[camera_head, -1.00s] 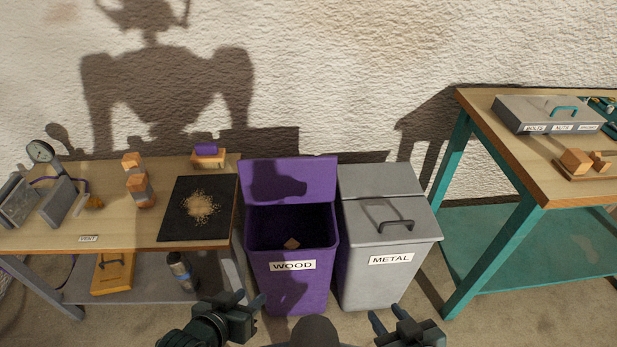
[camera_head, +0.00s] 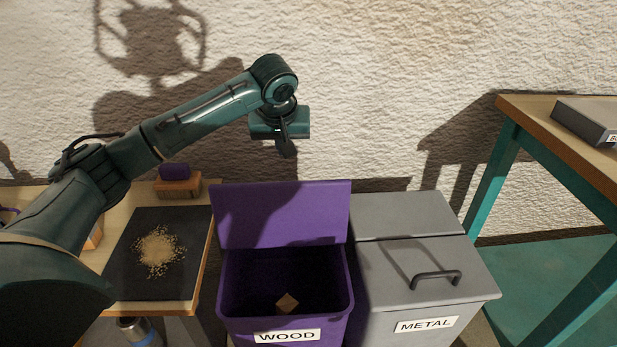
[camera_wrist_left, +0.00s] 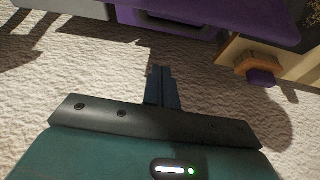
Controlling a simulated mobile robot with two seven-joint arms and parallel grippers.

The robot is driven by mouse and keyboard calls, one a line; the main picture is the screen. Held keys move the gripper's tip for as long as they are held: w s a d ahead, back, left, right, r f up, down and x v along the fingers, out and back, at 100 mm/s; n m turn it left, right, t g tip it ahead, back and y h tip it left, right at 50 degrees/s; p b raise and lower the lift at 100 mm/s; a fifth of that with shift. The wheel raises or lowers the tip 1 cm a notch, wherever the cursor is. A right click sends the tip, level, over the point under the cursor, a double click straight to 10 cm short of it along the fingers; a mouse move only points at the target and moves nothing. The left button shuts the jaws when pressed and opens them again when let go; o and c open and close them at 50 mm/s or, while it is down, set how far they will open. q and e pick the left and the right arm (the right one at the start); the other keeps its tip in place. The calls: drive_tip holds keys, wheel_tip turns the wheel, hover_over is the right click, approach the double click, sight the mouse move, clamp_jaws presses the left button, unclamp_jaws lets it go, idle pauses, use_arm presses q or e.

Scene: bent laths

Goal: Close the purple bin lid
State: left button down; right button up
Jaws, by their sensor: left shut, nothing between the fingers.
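The purple bin (camera_head: 285,328), labelled WOOD, stands open in the head view with a small wooden piece (camera_head: 287,303) inside. Its purple lid (camera_head: 282,213) is raised at the back, leaning up near the wall. My left gripper (camera_head: 286,150) is shut and empty, above and behind the raised lid, apart from it, fingers pointing down. In the left wrist view the shut fingers (camera_wrist_left: 161,85) show against the wall, with the purple lid (camera_wrist_left: 250,22) along the top edge. My right gripper is not in view.
The grey METAL bin (camera_head: 425,280) stands closed right beside the purple bin. At left a bench holds a black mat (camera_head: 127,270) with sawdust and a brush (camera_head: 178,184). At right is a teal-legged table (camera_head: 540,130). The textured wall is close behind.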

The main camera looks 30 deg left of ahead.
use_arm(q)
drive_tip(key=w+a+r+b+x, duration=0.1)
drive_tip(key=b+x, duration=0.2)
drive_tip(key=x, duration=0.7)
drive_tip(key=shift+s+d+f+b, duration=0.15)
drive_tip(key=shift+s+d, duration=0.1)
drive_tip(key=shift+s, duration=0.4)
drive_tip(key=shift+s+d+f+b, duration=0.15)
drive_tip(key=shift+s+d, duration=0.1)
drive_tip(key=shift+s, duration=0.4)
drive_tip(key=shift+s+d+b, duration=0.15)
drive_tip(key=shift+s+d, duration=0.15)
drive_tip(key=shift+s, duration=0.35)
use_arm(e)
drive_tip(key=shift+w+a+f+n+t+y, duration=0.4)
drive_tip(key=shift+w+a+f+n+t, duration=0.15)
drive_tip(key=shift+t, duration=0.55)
